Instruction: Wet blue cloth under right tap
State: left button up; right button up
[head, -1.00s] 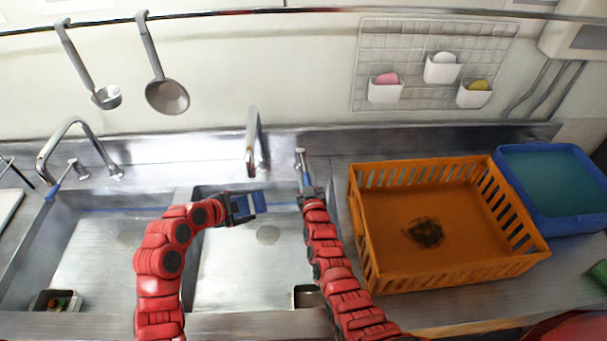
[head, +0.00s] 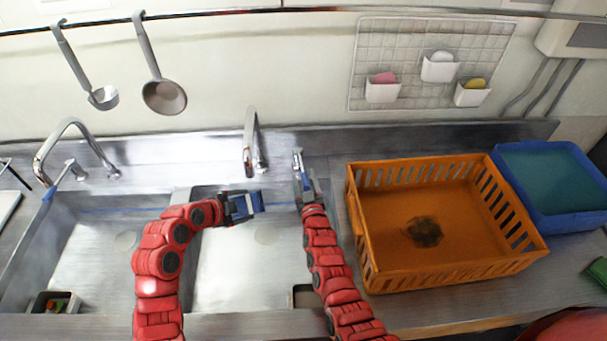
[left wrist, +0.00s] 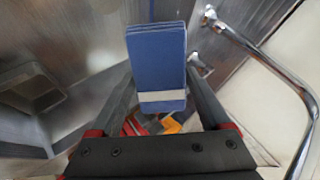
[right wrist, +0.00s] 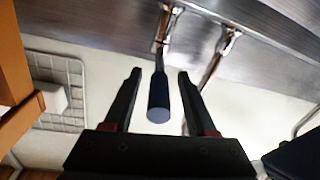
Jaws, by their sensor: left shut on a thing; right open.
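A folded blue cloth (head: 250,203) with a pale band is held by my left gripper (head: 241,207) over the right basin, below and in front of the right tap's spout (head: 249,145). In the left wrist view the cloth (left wrist: 157,55) stands between the two fingers, with the chrome tap pipe (left wrist: 262,58) to its right. No water is visible. My right gripper (head: 302,185) is open at the tap's lever (head: 297,160). In the right wrist view the lever's dark blue handle (right wrist: 158,98) lies between the spread fingers, with gaps on both sides.
An orange crate (head: 357,230) stands on the counter right of the basin, with a blue tub (head: 570,222) beyond it. A second tap (head: 45,160) stands over the left basin. A ladle (head: 103,97) and a strainer (head: 163,97) hang on the wall rail.

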jog(key=s+d, duration=0.1)
jog(key=s, duration=0.9)
jog(key=shift+d, duration=0.1)
jog(key=c, duration=0.4)
jog(key=shift+s+f, duration=0.15)
jog(key=shift+f, duration=0.15)
jog(key=shift+c, duration=0.9)
jog(key=s+a+n+h, duration=0.1)
jog(key=s+a+f+n, duration=0.1)
jog(key=n, duration=0.1)
jog(key=s+a+f+n+h, duration=0.1)
jog(key=a, duration=0.1)
jog(key=shift+a+n+h, duration=0.1)
jog(key=shift+n+h, duration=0.2)
jog(key=shift+n, duration=0.1)
grip_shut()
jog(key=s+a+r+n+h, duration=0.1)
jog(key=a+r+n+h, duration=0.1)
jog(key=a+r+n, duration=0.25)
jog(key=w+d+n, duration=0.1)
jog(key=w+d, duration=0.3)
jog(key=w, duration=0.6)
jog(key=shift+d+f+g, duration=0.3)
jog(key=shift+d+f, duration=0.1)
jog(key=shift+f, duration=0.05)
